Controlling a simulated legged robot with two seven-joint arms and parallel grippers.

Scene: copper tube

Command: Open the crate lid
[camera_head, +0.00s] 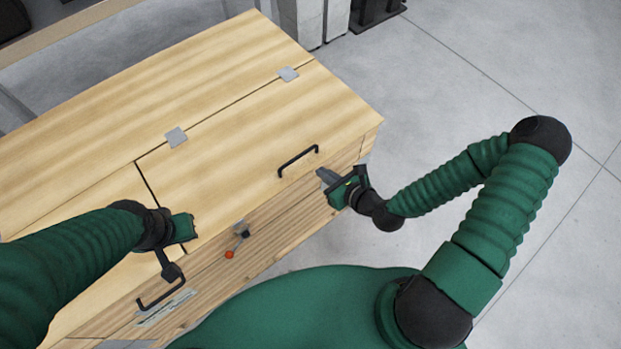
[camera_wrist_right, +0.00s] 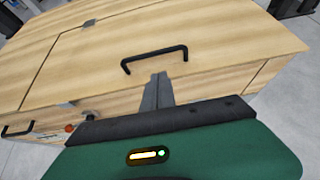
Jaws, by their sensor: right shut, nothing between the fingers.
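The wooden crate (camera_head: 315,189) fills the left and middle of the head view. Its lid panel (camera_head: 235,150) lies flat and closed, with two grey hinges along its far edge. A black lid handle (camera_head: 298,160) sits near the lid's front edge; it also shows in the right wrist view (camera_wrist_right: 154,59). My right gripper (camera_head: 322,176) is shut and empty, just right of the handle and apart from it; its fingers point toward the crate front in the wrist view (camera_wrist_right: 157,84). My left gripper (camera_head: 188,228) is over the crate's left part; its fingers cannot be made out.
A grey latch with a red knob (camera_head: 230,254) is on the crate front below the lid. A second black handle (camera_head: 161,291) is at the lower left. Grey floor (camera_head: 500,70) is open to the right. White cabinets (camera_head: 310,20) stand behind the crate.

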